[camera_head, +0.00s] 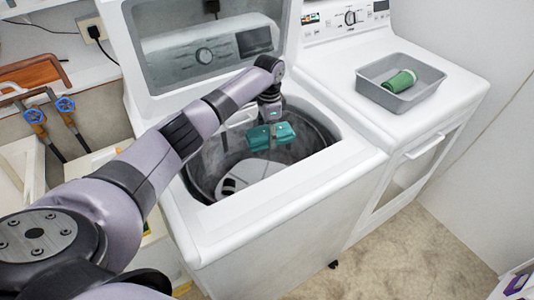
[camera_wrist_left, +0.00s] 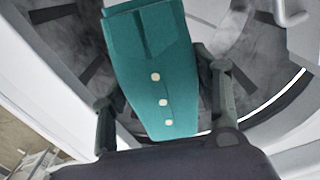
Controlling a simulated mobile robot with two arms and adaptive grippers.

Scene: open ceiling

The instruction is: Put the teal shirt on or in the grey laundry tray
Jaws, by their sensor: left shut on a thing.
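The teal shirt (camera_head: 271,136) is a folded piece with light buttons. In the head view it hangs over the open drum of the left-hand washer. My left gripper (camera_head: 270,115) is shut on it from above. In the left wrist view the teal shirt (camera_wrist_left: 155,75) lies between the two fingers of my left gripper (camera_wrist_left: 160,100). The grey laundry tray (camera_head: 436,75) stands on top of the right-hand machine, to the right of the gripper and apart from it. A green rolled item (camera_head: 399,82) lies in the tray. My right gripper is not in view.
The washer drum (camera_head: 215,160) is open below the shirt, with its lid (camera_head: 150,60) raised behind. The washer's right rim lies between the drum and the right-hand machine (camera_head: 420,120). Blue valve handles (camera_head: 65,104) are at the left wall. The floor (camera_head: 410,260) in front is clear.

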